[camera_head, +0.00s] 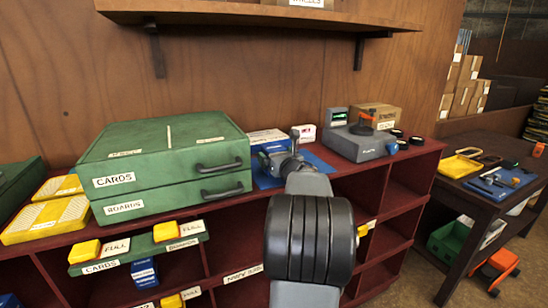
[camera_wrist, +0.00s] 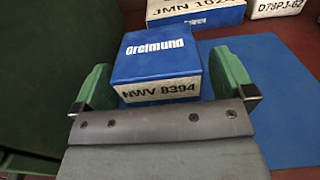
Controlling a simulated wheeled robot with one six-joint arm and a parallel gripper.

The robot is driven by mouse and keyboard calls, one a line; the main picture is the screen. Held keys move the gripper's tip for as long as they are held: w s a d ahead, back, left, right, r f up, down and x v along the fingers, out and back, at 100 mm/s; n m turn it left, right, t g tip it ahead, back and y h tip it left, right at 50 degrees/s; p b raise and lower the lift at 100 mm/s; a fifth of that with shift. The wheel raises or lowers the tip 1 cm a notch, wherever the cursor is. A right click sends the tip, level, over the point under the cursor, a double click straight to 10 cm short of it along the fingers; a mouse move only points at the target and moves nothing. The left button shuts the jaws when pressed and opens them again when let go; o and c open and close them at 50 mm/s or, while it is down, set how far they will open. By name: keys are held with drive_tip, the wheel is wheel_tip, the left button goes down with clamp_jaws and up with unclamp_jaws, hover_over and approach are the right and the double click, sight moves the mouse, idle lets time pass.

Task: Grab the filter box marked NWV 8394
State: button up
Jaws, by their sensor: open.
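The blue filter box (camera_wrist: 160,66) has a Greimund label on top and a white front label reading NWV 8394. In the wrist view it lies between the two green fingers of my open gripper (camera_wrist: 155,80), one finger on each side. The fingers are close to its sides, and I cannot tell whether either touches. In the head view my gripper (camera_head: 287,152) is over the shelf top, right of the green drawers, and the arm hides most of what lies there.
A box marked JMN (camera_wrist: 195,10) lies just behind, and a D78PJ-6Z box (camera_wrist: 283,8) at the back right. Green drawers (camera_head: 165,165) stand to the left. The blue mat (camera_wrist: 270,95) is bare to the right. A grey device (camera_head: 358,143) stands further right.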

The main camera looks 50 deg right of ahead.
drive_tip(key=shift+x, duration=0.9)
drive_tip(key=shift+c, duration=0.5)
drive_tip(key=shift+r, duration=0.1)
drive_tip(key=c, duration=1)
